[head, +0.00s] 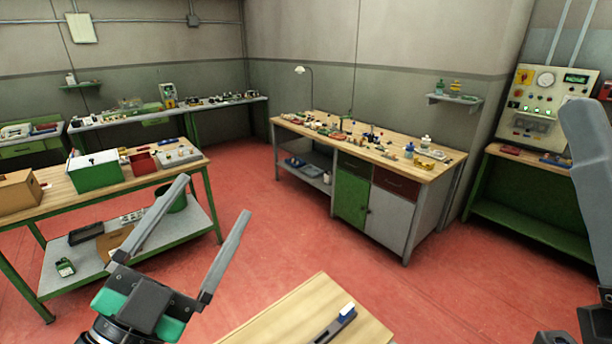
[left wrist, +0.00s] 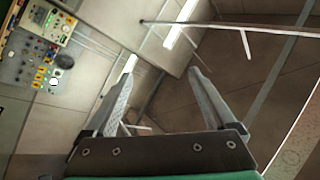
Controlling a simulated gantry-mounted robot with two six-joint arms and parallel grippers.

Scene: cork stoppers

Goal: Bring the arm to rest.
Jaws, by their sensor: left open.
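My left gripper (head: 214,197) is raised at the lower left of the head view. Its two grey fingers are spread wide with nothing between them. In the left wrist view the same fingers (left wrist: 163,68) stand apart, with only wall and ceiling parts behind them. The gripper touches nothing that I can see. A grey part of my right arm stands at the right edge of the head view, cut off by the frame. Whether its jaws are open or shut does not show. No cork stopper can be made out.
A wooden table (head: 285,305) is at the bottom, with a dark object (head: 328,329) on it. A bench with a green box (head: 97,172) stands at left, a cluttered workbench (head: 425,176) in the middle. A control panel (head: 545,100) is at right. Red floor between is clear.

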